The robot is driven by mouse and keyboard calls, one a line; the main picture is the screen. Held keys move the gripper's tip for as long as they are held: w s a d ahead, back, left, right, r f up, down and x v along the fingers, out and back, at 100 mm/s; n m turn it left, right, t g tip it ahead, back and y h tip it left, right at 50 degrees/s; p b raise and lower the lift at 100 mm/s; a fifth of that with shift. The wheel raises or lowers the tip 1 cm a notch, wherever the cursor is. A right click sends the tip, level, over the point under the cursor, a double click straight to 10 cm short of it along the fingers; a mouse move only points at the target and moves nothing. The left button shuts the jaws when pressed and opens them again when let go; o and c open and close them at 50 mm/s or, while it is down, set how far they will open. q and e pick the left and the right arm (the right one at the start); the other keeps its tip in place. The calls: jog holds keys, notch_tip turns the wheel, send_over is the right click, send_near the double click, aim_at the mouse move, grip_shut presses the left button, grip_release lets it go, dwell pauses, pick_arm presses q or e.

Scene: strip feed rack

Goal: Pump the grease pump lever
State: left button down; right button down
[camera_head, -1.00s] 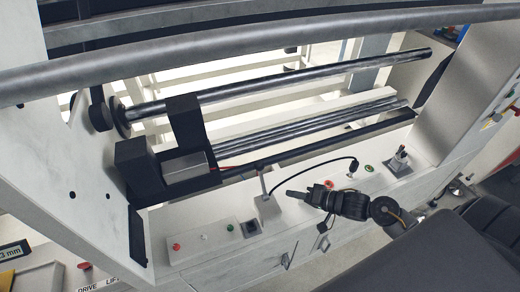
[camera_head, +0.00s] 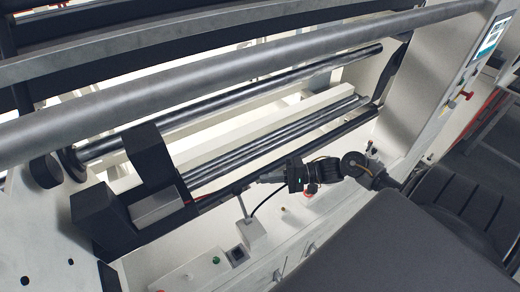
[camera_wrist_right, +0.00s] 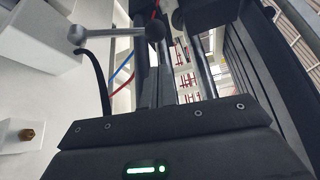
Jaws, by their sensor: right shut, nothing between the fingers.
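A pale pump box (camera_head: 252,237) stands on the white ledge, with a thin upright lever (camera_head: 243,207) and a black hose. In the right wrist view the lever (camera_wrist_right: 118,32) is a grey rod with a grey pivot ball at one end and a dark knob at the other, beside the white box (camera_wrist_right: 40,32). My right gripper (camera_head: 259,178) is shut and empty, above and to the right of the lever in the head view. The wrist view shows the knob beyond the gripper; contact cannot be told. My left gripper is not in view.
A black block with a grey box (camera_head: 157,207) sits left of the pump. Long metal rollers (camera_head: 280,85) and dark rails run behind the ledge. A green button (camera_head: 216,260) is at the front; a small brass fitting (camera_wrist_right: 27,134) shows in the wrist view.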

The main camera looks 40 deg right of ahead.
aim_at(242, 205)
jog(key=p+x, duration=0.1)
jog(key=x, duration=0.7)
jog(key=shift+w+a, duration=0.1)
jog(key=shift+a, duration=0.15)
jog(key=shift+a+r, duration=0.1)
jog(key=shift+r, duration=0.05)
